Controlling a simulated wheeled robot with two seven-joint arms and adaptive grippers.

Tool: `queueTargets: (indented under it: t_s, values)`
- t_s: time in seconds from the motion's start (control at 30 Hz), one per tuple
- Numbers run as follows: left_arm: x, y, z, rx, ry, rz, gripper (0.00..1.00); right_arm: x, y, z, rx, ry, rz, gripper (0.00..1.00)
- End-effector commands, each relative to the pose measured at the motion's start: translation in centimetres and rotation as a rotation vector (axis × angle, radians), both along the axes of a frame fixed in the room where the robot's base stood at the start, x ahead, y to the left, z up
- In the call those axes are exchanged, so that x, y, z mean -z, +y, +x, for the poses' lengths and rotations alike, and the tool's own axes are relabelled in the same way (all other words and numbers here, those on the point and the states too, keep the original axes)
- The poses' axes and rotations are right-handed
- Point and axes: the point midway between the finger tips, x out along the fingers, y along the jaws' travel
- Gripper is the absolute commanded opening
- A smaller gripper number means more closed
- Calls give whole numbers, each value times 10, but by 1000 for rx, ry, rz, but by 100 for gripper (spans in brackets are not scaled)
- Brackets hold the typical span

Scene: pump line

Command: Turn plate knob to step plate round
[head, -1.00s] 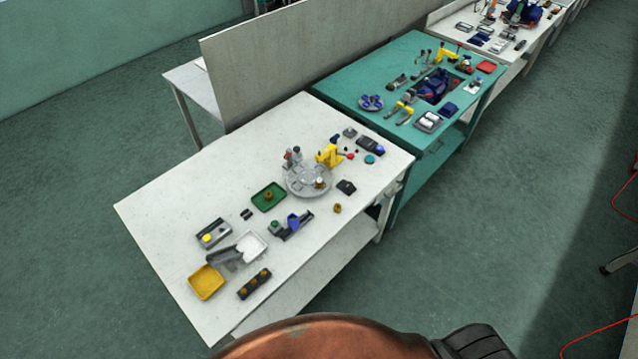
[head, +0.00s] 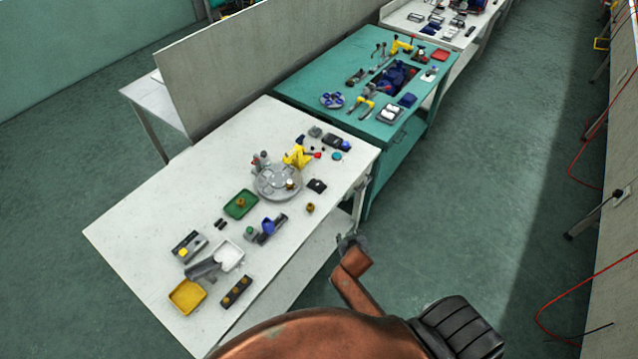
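A round grey plate (head: 278,183) lies on the white table, with a small brass-coloured knob-like part (head: 290,184) at its right side. Whether that part is the plate knob is too small to tell. A yellow clamp-like fixture (head: 297,156) stands at the plate's back edge, and a grey and red fitting (head: 260,161) stands at its back left. One of my copper-coloured arms shows at the bottom right, ending in a dark gripper (head: 352,243) near the table's right edge, well apart from the plate. Its fingers are too small to read. No arm comes in from the left.
The white table (head: 135,220) also holds a green tray (head: 229,212), a yellow tray (head: 176,308), a white tray (head: 231,262), a dark block with brass parts (head: 236,292) and a loose brass part (head: 310,208). A teal table (head: 310,85) stands behind. Floor is free on the right.

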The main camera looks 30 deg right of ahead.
Motion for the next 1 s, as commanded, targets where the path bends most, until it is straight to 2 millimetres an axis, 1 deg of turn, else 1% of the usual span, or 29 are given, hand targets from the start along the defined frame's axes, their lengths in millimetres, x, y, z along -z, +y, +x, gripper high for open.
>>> queueTargets:
  t_s: [0.03, 0.13, 0.23, 0.3, 0.4, 0.53, 0.6, 0.7, 0.83, 1.0]
  values:
    - [-1, 0, 3, 0, -4, 0, 34, -18, -3, 15, 16, -45, -8, 43]
    - [-2, 0, 9, 1, -11, 0, 34, -44, -8, 48, 45, -142, -20, 43]
    - [-3, -1, 13, 2, -18, -1, 34, -60, -8, 81, 53, -229, -26, 43]
    - [-3, -1, 15, 3, -20, -1, 34, -67, -6, 103, 48, -281, -26, 43]
    - [-3, -1, 16, 4, -21, -1, 34, -75, -1, 129, 35, -341, -21, 43]
    - [-3, -2, 15, 4, -20, -2, 34, -81, 8, 159, 8, -401, -10, 43]
    - [-3, -2, 13, 3, -18, -2, 34, -84, 12, 170, -4, -423, -4, 43]
    - [-2, -2, 12, 3, -16, -3, 34, -83, 13, 181, -13, -438, 1, 43]
    - [1, -3, 10, 2, -14, -3, 34, -76, 7, 196, -14, -438, 0, 43]
    - [7, -3, 8, 2, -11, -3, 34, -65, -2, 219, -14, -437, 1, 43]
